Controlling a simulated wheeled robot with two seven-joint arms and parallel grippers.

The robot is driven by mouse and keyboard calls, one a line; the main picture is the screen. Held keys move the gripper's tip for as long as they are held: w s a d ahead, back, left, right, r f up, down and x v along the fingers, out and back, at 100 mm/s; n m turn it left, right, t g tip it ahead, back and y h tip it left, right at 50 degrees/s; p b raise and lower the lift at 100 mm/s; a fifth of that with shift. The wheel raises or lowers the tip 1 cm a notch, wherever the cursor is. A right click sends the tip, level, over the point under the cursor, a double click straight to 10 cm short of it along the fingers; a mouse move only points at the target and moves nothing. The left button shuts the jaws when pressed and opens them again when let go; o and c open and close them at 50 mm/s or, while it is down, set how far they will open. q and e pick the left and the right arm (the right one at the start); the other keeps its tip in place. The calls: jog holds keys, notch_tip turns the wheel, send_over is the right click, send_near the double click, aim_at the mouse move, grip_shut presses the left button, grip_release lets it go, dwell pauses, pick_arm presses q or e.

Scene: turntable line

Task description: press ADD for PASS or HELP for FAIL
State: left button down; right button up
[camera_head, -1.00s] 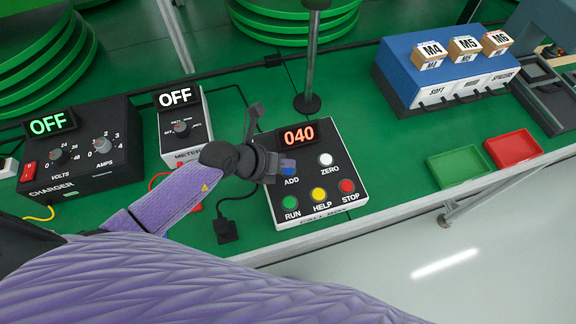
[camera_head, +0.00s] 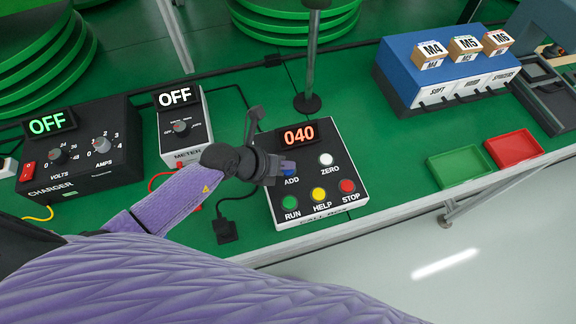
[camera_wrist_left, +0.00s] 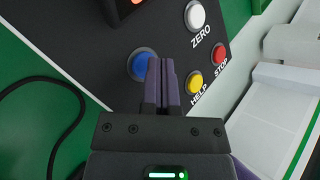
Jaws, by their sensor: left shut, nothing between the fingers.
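The call box (camera_head: 335,209) is a black panel with a red display (camera_head: 299,135) reading 040. The blue ADD button (camera_head: 289,171) is partly covered by my left gripper (camera_head: 286,167) in the head view. In the left wrist view the shut, empty fingers (camera_wrist_left: 161,75) overlap the right side of the blue ADD button (camera_wrist_left: 139,65); I cannot tell if they touch it. The yellow HELP button (camera_head: 318,194) sits lower on the box and also shows in the wrist view (camera_wrist_left: 194,82). My right gripper is not in view.
The white ZERO (camera_head: 325,160), green RUN (camera_head: 289,202) and red STOP (camera_head: 347,186) buttons are close by. The charger (camera_head: 80,155) and meter (camera_head: 183,127) read OFF at left. A green tray (camera_head: 432,172) and red tray (camera_head: 513,150) lie right. A post (camera_head: 312,60) stands behind the box.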

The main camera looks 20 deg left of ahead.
pick_arm(q)
jog(key=shift+f, duration=0.4)
dwell(0.3)
jog(key=shift+r+p, duration=0.8)
notch_tip(320, 180, up, 5)
jog(key=p, duration=0.5)
jog(key=shift+r+p, duration=0.15)
jog(key=shift+p, duration=0.15)
dwell(0.4)
